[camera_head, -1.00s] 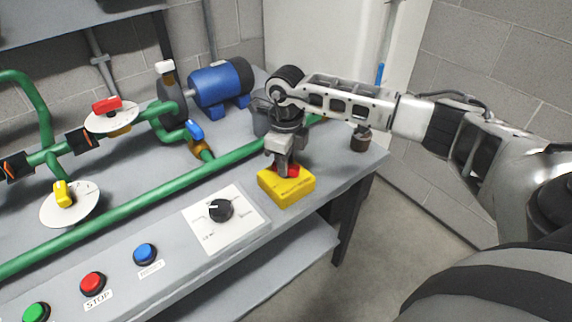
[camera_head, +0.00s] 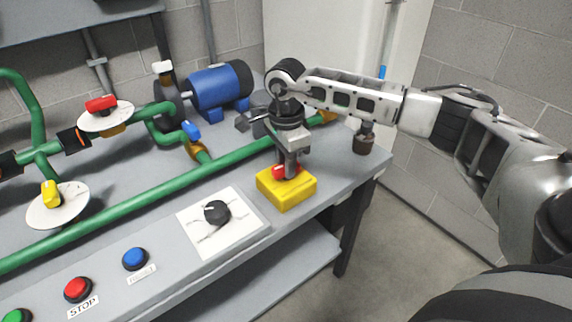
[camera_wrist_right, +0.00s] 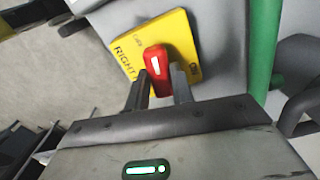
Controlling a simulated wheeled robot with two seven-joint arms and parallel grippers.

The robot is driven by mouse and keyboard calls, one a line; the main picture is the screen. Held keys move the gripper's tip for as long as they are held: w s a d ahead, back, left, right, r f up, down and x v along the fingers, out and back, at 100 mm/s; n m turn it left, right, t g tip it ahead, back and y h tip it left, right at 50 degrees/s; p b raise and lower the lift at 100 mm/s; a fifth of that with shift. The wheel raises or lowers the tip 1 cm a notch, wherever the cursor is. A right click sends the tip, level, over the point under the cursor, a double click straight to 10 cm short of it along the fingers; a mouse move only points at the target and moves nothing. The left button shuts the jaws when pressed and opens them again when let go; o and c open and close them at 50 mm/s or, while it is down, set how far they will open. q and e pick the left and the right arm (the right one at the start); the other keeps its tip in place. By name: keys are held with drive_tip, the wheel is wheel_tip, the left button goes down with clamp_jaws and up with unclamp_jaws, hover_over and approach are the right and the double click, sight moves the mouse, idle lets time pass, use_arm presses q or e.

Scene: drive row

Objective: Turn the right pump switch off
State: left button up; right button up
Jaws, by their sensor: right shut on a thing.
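The right pump switch is a yellow box (camera_head: 287,190) at the front right edge of the bench, with a red knob (camera_head: 278,172) on top. In the wrist view the yellow plate (camera_wrist_right: 180,38) reads "RIGHT", with small marks too blurred to read. The red knob (camera_wrist_right: 157,64) with a white line stands between the two dark fingertips. My right gripper (camera_head: 288,172) comes down on the knob from above and is shut on it; it also shows in the wrist view (camera_wrist_right: 159,84). The fingers hide part of the knob. My left gripper is not in view.
A white dial plate with a black knob (camera_head: 216,211) lies left of the box. A green pipe (camera_head: 150,211) runs behind it. Blue (camera_head: 135,258) and red (camera_head: 78,288) buttons line the front panel. A blue motor (camera_head: 218,88) stands behind. The floor to the right is clear.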

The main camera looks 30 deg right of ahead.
drive_tip(key=shift+n, duration=0.7)
drive_tip(key=shift+n+b, duration=0.3)
drive_tip(key=shift+n, duration=0.1)
drive_tip(key=o, duration=1)
drive_tip(key=shift+r, duration=0.15)
wheel_tip(320, 180, up, 16)
drive_tip(key=shift+f+p, duration=0.1)
drive_tip(key=shift+p, duration=0.2)
drive_tip(key=shift+a, duration=0.1)
